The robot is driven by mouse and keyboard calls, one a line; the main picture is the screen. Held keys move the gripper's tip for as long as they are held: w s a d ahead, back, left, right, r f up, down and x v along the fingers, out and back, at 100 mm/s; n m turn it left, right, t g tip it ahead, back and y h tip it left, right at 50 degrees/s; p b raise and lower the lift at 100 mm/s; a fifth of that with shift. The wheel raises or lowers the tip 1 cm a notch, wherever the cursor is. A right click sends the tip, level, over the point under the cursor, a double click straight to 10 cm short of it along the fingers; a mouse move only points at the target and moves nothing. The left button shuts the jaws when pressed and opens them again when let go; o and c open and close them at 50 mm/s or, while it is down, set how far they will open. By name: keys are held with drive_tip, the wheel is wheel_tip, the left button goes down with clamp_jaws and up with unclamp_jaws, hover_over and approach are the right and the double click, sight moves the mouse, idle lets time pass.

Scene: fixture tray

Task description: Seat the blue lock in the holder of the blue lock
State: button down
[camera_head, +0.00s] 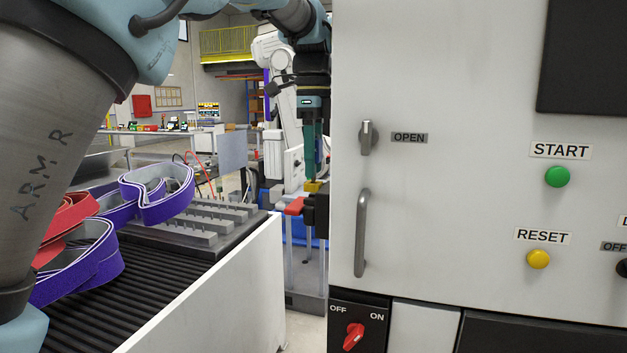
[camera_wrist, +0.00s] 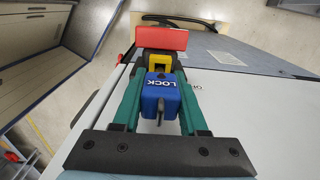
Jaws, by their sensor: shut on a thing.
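The blue lock (camera_wrist: 160,97), marked LOCK and with a grey metal shackle, is between the green fingers of my gripper (camera_wrist: 161,80) in the wrist view. My gripper is shut on it. Just beyond the lock is a yellow and black fitting (camera_wrist: 161,69) with a red plate (camera_wrist: 162,39) at its far side. I cannot tell whether this is the holder, or whether the lock touches it. In the head view my gripper (camera_head: 314,178) points down beside the machine's left edge, over the yellow piece (camera_head: 313,187) and red plate (camera_head: 294,206). The lock cannot be made out there.
The white machine cabinet (camera_head: 450,200) fills the right, with an OPEN knob (camera_head: 367,137) and a handle (camera_head: 361,232) near its left edge. A black roller conveyor (camera_head: 150,270) carrying purple and red bands is at the left. A grey ribbed tray (camera_head: 200,228) lies behind.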

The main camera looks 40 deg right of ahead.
wheel_tip(320, 180, up, 3)
drive_tip(key=shift+f, duration=0.1)
drive_tip(key=w+a+b, duration=0.4)
drive_tip(key=w+a, duration=0.5)
drive_tip(key=w, duration=0.6)
drive_tip(key=shift+a+b, duration=0.3)
drive_tip(key=shift+a, duration=0.1)
